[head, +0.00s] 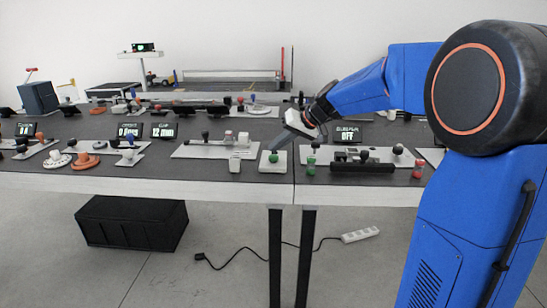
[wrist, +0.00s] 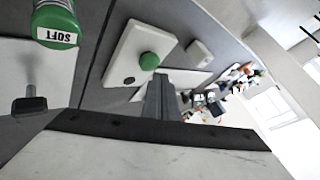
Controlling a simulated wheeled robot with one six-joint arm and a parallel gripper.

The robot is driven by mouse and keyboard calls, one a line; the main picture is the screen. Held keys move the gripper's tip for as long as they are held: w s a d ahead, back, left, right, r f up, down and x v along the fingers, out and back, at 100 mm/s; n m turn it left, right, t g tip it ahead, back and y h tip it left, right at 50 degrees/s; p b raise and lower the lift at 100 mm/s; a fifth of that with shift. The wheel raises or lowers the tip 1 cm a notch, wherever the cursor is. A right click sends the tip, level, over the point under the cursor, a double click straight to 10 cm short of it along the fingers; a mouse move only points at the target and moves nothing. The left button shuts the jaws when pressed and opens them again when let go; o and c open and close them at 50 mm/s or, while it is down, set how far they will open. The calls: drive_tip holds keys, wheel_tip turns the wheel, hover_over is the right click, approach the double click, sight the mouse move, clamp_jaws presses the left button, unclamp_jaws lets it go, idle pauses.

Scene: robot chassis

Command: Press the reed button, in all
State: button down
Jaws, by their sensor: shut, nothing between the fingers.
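A round green button (head: 273,157) sits on a white square base (head: 264,167) near the front edge of the dark table. In the wrist view the green button (wrist: 149,61) stands up from its white base (wrist: 122,60), beside a small dark spot. I cannot make out a button marked as reed. My gripper (head: 277,146) is shut and empty, its tip just above and very close to the green button in the head view. In the wrist view my gripper (wrist: 160,82) points at the base's edge next to the button. I cannot tell whether it touches.
A green container (wrist: 55,22) labelled SOFT stands near the base. A small white block (head: 235,164) is left of the base. A grey plate with knobs (head: 205,150) lies further left. A black bar (head: 362,167) and a red object (head: 418,169) are to the right.

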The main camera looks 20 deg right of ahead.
sight(277, 157)
drive_tip(key=shift+f, duration=0.15)
drive_tip(key=shift+f, duration=0.2)
drive_tip(key=shift+f, duration=0.55)
idle(0.8)
drive_tip(key=shift+r, duration=0.95)
drive_tip(key=shift+r, duration=2.5)
drive_tip(key=shift+s, duration=0.1)
